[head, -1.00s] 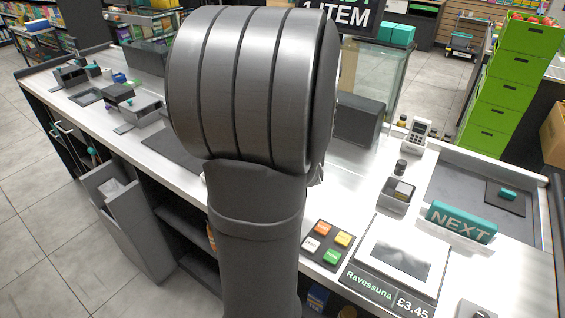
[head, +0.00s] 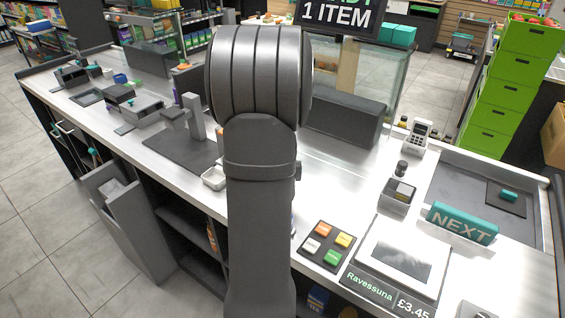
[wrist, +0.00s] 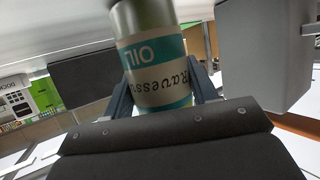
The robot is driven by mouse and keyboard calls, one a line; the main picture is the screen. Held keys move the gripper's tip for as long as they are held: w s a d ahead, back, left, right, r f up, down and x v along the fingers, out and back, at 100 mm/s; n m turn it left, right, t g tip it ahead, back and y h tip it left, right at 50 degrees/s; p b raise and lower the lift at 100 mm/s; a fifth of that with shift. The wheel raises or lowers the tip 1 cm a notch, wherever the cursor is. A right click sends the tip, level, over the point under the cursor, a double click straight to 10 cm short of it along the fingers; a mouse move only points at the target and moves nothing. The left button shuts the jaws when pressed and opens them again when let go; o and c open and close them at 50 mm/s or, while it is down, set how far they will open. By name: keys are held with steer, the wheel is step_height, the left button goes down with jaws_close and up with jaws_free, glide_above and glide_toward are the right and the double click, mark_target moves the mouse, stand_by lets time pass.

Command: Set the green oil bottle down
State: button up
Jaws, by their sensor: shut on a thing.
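The green oil bottle (wrist: 150,17) is in the wrist view, with a teal and cream label that reads upside down there. My gripper (wrist: 162,88) has one dark finger on each side of the bottle and is shut on it. The bottle's top and base are not both in view, so its height above the counter cannot be told. In the head view my arm hides the gripper and the bottle.
The long white counter (head: 335,185) has clear room right of my arm. A dark grey block (head: 345,120) stands behind it. A white dish (head: 214,178) and a dark mat (head: 180,155) lie left. A button pad (head: 328,246) and a price display (head: 398,258) stand front right.

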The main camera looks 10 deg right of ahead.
steer(key=shift+f, duration=0.1)
steer(key=o, duration=1.3)
steer(key=shift+c, duration=0.2)
steer(key=shift+r, duration=0.2)
steer(key=v, duration=1.1)
steer(key=shift+s, duration=0.25)
steer(key=shift+s+r, duration=0.1)
steer(key=shift+s, duration=0.05)
steer(key=shift+c, duration=0.8)
steer(key=shift+s+a, duration=0.1)
steer(key=c, duration=0.5)
